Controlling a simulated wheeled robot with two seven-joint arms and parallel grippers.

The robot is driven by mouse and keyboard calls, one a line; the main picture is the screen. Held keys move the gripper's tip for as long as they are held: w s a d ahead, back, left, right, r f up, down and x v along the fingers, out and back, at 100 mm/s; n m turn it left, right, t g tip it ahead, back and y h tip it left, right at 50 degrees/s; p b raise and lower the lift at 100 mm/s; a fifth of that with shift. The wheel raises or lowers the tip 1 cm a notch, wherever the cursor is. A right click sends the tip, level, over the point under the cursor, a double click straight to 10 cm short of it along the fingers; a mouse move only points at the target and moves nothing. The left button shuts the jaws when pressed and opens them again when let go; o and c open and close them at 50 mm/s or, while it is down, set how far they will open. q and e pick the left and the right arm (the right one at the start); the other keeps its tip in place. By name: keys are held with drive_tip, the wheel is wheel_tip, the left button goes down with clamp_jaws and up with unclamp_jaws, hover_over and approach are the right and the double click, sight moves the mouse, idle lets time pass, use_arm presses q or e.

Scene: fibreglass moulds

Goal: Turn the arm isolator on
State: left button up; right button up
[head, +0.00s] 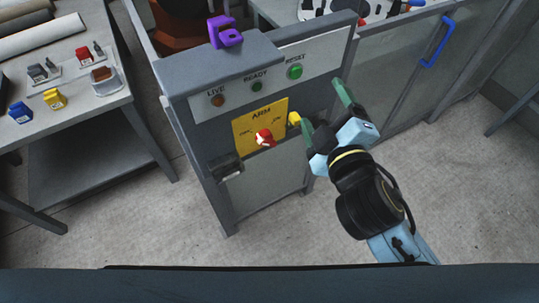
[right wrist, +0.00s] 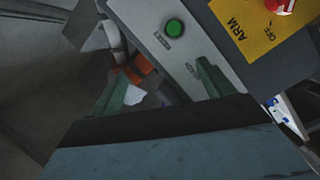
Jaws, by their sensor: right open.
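The arm isolator is a red and white rotary knob (head: 264,138) on a yellow plate (head: 246,116) marked ARM, on the grey cabinet's front. In the right wrist view the knob (right wrist: 281,5) is cut off by the top edge, with OFF lettered beside it. Which way it points is unclear. My right gripper (head: 325,111) is open and empty, to the right of the plate and apart from the knob. Its green fingers show in the right wrist view (right wrist: 160,84), with the panel beyond them. My left gripper is not in view.
A small yellow item (head: 294,118) sits at the plate's right edge. LIVE, READY and green RESET (head: 295,71) fittings are above. A purple item (head: 224,34) stands on the cabinet. A dark box (head: 226,167) juts out lower left. The left table (head: 70,128) holds several coloured padlock-like items. Floor in front is clear.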

wheel_tip(320, 180, down, 14)
drive_tip(key=a+n+y+b, duration=0.3)
drive_tip(key=n+b, duration=0.6)
drive_tip(key=n, duration=0.2)
drive_tip(key=n+g+y+b, duration=0.1)
drive_tip(key=n+y+b, duration=0.2)
drive_tip(key=n+b, duration=0.4)
approach(271, 144)
drive_tip(key=shift+n, duration=0.4)
drive_tip(key=x, duration=0.9)
drive_tip(key=shift+a+r, duration=0.1)
drive_tip(key=shift+x, duration=0.8)
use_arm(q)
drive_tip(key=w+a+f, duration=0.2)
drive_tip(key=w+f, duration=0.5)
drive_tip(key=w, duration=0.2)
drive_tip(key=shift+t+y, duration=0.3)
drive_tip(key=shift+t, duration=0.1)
use_arm(e)
drive_tip(key=c, duration=1)
